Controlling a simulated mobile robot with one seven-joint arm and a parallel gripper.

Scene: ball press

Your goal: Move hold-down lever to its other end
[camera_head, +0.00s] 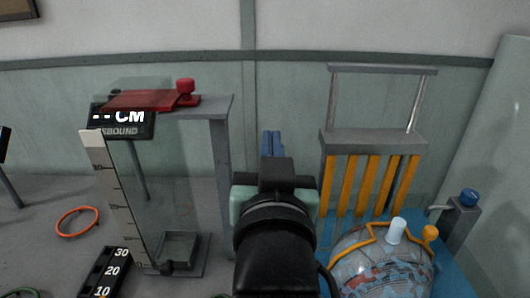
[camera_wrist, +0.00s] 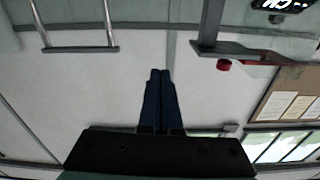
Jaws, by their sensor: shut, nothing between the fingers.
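No part carries a readable lever label, so I cannot tell for sure which one is the hold-down lever. A grey bar handle on two rods (camera_head: 382,70) stands up above the slatted yellow press frame (camera_head: 372,140); it also shows at the upper left of the wrist view (camera_wrist: 80,49). A blue knob (camera_head: 468,197) sits on a grey post at the far right. My gripper (camera_head: 272,135) is shut and empty, its blue fingers pointing away between the rebound stand and the press frame. The fingers (camera_wrist: 159,75) touch nothing in the wrist view.
The rebound stand (camera_head: 222,150) has a red plate with a red knob (camera_head: 186,86) on top, left of my gripper. A patterned ball (camera_head: 375,265) with an orange band lies in front of the press frame. An orange ring (camera_head: 77,221) lies at left.

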